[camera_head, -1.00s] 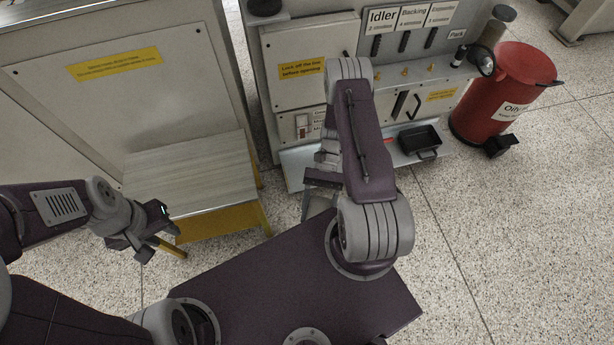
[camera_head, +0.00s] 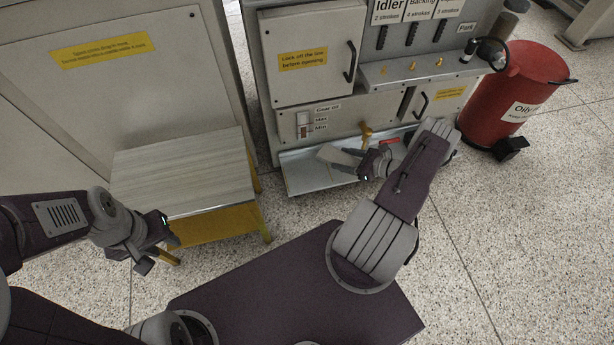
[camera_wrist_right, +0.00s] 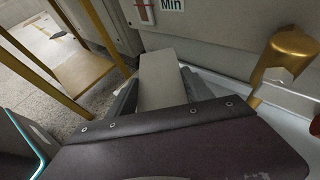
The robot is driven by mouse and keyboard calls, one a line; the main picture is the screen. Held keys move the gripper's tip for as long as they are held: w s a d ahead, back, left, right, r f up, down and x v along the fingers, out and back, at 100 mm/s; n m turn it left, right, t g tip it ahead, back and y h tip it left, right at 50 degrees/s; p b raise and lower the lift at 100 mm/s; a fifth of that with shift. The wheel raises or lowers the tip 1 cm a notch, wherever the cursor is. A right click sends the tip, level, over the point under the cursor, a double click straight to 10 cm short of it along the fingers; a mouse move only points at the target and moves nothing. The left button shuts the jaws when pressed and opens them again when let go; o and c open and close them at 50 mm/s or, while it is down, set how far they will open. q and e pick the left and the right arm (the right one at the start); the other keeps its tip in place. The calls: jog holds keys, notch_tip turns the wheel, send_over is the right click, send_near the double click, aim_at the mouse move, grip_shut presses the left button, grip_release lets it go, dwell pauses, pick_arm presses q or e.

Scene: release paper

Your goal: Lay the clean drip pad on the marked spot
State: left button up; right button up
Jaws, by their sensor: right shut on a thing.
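The drip pad, a flat pale grey piece (camera_head: 333,154), is held by my right gripper (camera_head: 352,160) over the machine's low tray (camera_head: 303,176). In the right wrist view the pad (camera_wrist_right: 160,78) lies between the two dark fingers. I cannot tell whether the pad touches the tray. The marked spot is not distinguishable; the pad and gripper hide part of the tray. My left gripper (camera_head: 159,253) is open and empty, in front of the small table.
A brass tap (camera_head: 366,132) stands just above the tray, close to my right gripper. A small table with yellow legs (camera_head: 185,170) is left of the tray. A red bin (camera_head: 505,95) stands at the right. The tray's left part is clear.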

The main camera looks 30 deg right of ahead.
jog(key=b, duration=0.6)
send_over(310, 177)
jog(key=f, duration=0.7)
jog(key=shift+d, duration=0.2)
jog(key=shift+a, duration=0.15)
notch_tip(310, 177, down, 5)
jog(key=b, duration=0.3)
jog(key=shift+r+b, duration=0.2)
jog(key=shift+b, duration=0.1)
jog(key=shift+r+p, duration=0.3)
jog(key=shift+f, duration=0.2)
jog(key=o, duration=1.3)
jog(key=shift+r, duration=0.1)
